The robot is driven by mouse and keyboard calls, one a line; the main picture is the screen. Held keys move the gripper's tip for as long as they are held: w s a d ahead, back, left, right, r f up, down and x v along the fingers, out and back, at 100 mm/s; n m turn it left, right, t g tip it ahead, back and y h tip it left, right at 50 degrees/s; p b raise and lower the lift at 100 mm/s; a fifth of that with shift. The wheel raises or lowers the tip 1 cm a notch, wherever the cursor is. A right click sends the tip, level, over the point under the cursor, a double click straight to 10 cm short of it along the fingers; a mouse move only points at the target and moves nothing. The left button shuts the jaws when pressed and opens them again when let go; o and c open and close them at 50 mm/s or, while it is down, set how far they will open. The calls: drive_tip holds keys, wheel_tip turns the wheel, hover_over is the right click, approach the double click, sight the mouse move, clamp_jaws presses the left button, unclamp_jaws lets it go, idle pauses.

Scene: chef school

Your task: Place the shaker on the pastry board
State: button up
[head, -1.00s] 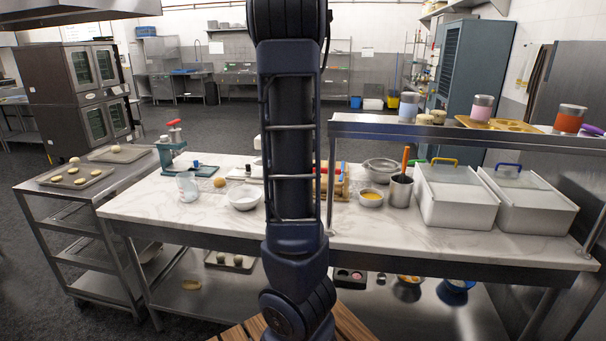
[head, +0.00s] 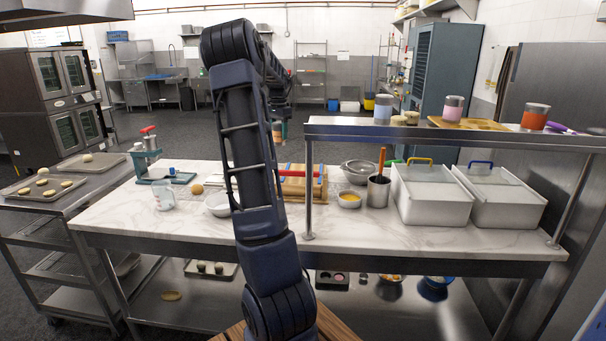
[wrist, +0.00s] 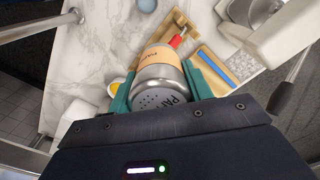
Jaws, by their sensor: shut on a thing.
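My gripper (wrist: 162,92) is shut on the shaker (wrist: 160,75), with a teal finger on either side of it. The shaker has a metal body, an orange label band and a perforated top that faces the wrist camera. In the head view, part of the shaker (head: 277,127) shows beside my arm, above the counter. The wooden pastry board (head: 318,188) lies on the marble counter, partly hidden by my arm. The shaker hides part of the board.
A raised steel shelf (head: 400,130) stands over the counter's right side, its post (head: 308,190) close to the board. A bowl (head: 349,200), a metal pot (head: 378,190) and white bins (head: 430,205) stand to the right. The counter's front left (head: 120,210) is clear.

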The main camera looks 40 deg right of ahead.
drive_tip(key=w+d+f, duration=0.3)
drive_tip(key=w+d, duration=0.3)
drive_tip(key=d, duration=0.5)
drive_tip(key=w+d+f, duration=0.3)
drive_tip(key=w+d, duration=0.2)
drive_tip(key=d, duration=0.5)
drive_tip(key=shift+n, duration=0.4)
wheel_tip(320, 180, down, 19)
drive_tip(key=shift+w+f, duration=0.15)
drive_tip(key=shift+f, duration=0.05)
drive_tip(key=shift+f, duration=0.15)
drive_tip(key=o, duration=1.1)
